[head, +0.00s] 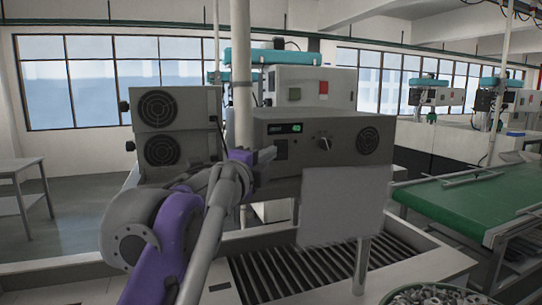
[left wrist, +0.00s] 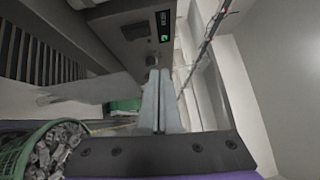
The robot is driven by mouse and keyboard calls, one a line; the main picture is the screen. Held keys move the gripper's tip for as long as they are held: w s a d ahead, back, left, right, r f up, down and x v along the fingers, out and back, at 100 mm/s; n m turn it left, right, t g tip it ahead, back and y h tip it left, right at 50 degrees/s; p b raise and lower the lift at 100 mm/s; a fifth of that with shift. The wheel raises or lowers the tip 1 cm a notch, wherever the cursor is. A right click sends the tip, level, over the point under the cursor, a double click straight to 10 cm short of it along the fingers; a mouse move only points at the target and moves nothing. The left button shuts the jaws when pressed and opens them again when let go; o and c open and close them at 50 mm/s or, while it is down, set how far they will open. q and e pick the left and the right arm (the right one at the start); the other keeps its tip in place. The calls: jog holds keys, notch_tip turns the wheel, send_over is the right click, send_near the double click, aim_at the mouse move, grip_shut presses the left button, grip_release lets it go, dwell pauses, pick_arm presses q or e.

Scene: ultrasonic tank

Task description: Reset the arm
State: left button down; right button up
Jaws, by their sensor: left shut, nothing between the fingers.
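My left arm reaches up from the bottom of the head view, and my left gripper (head: 264,156) is in front of the left part of the grey control box (head: 342,140). The box has a small lit display, a green button and a knob. In the left wrist view my left gripper (left wrist: 158,78) has its two fingers together with nothing between them, and the control box (left wrist: 136,38) shows beyond them. I cannot tell from these views whether the fingertips touch the box. My right gripper is in neither view.
A blank pale panel (head: 345,205) stands below the box, over a dark slatted grid (head: 290,268). A basket of metal parts (head: 432,292) is at lower right; its green rim shows in the left wrist view (left wrist: 14,160). A green conveyor (head: 465,205) lies right.

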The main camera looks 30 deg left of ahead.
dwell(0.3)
pick_arm(q)
jog(key=s+d+f+n+g+y, duration=0.1)
jog(key=s+f+n+g, duration=0.2)
jog(key=f, duration=0.7)
jog(key=s+f+n+g+y, duration=0.1)
jog(key=s+f+n+g, duration=0.1)
jog(key=f+n, duration=0.6)
jog(key=s+d+f+n+g+y, duration=0.1)
jog(key=s+f+n+g, duration=0.15)
jog(key=f, duration=0.95)
jog(key=s+d+f+n+g+h, duration=0.2)
jog(key=s+d+f, duration=0.3)
jog(key=s+f, duration=0.4)
jog(key=s+d+f+n+g+h, duration=0.2)
jog(key=s+f, duration=0.6)
jog(key=f, duration=0.7)
jog(key=d+n+g, duration=0.1)
jog(key=d+g, duration=0.1)
jog(key=d, duration=0.1)
jog(key=shift+s+f, duration=0.2)
jog(key=shift+s, duration=0.15)
jog(key=shift+a, duration=0.15)
